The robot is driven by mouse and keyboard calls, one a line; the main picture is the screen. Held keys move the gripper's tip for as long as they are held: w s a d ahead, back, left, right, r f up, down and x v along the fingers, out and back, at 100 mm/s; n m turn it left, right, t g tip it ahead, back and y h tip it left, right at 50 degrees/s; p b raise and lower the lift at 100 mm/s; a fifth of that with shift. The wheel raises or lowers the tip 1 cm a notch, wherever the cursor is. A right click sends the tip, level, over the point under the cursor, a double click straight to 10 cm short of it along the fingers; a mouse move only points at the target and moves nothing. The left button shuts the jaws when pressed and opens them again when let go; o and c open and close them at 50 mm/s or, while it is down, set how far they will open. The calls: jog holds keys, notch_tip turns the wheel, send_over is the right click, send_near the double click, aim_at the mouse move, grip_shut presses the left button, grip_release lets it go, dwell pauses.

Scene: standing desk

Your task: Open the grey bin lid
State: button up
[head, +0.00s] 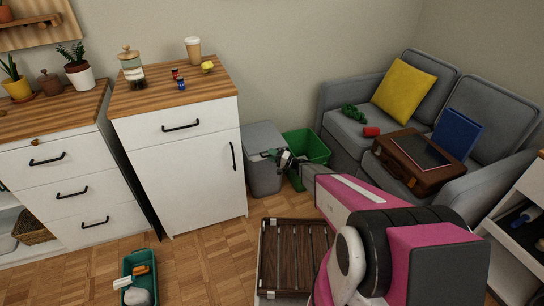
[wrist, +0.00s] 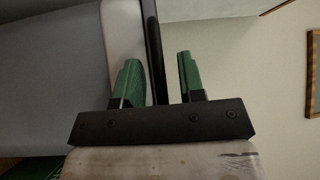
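The grey bin (head: 264,178) stands on the floor between the white cabinet and a green bin. Its grey lid (head: 262,136) looks closed on top. My gripper (head: 281,158) is at the bin's upper right front corner, close to the lid's edge; contact cannot be told. In the wrist view, my gripper (wrist: 158,78) has its two green fingers apart. A dark narrow strip runs between or behind them, and a large grey surface fills the left side. Whether the strip lies between the fingers is unclear. Nothing is clearly gripped.
An open green bin (head: 308,146) stands right beside the grey bin, partly behind my arm. The white cabinet (head: 190,180) with a black handle is close on the left. The grey sofa (head: 350,135) is to the right. A slatted wooden piece (head: 292,250) lies in front.

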grip_shut()
